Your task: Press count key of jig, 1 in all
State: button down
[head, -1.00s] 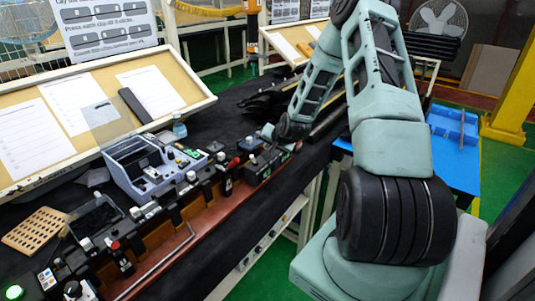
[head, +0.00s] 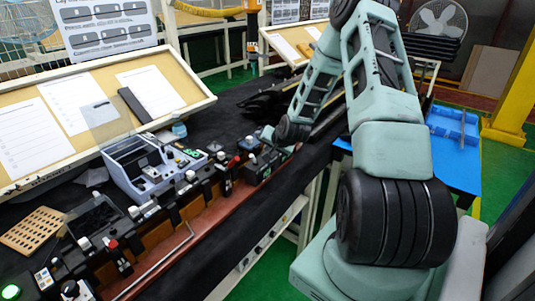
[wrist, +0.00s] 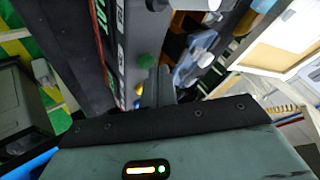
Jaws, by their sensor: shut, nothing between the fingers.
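The jig (head: 185,232) is a long brown-red rail with several black clamps along the bench front. A dark box (head: 262,166) with green markings stands at its far end. In the wrist view, the dark box face (wrist: 107,40) carries green lit characters and small coloured marks. A round green button (wrist: 146,61) stands out beside it; I cannot tell for certain that it is the count key. My gripper (wrist: 160,80) is shut and empty, its fingertips close to the green button. Contact cannot be told.
A grey-blue tray unit (head: 150,170) stands behind the jig. A sloped board (head: 180,85) with papers backs the bench. A blue table (head: 455,150) is at the right.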

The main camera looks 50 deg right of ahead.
jog(key=shift+f, duration=0.3)
jog(key=shift+r, duration=0.1)
dwell(0.5)
jog(key=shift+r+p, duration=0.35)
jog(key=shift+r, duration=0.4)
notch_tip(320, 180, up, 5)
jog(key=p, duration=0.3)
dwell(1.0)
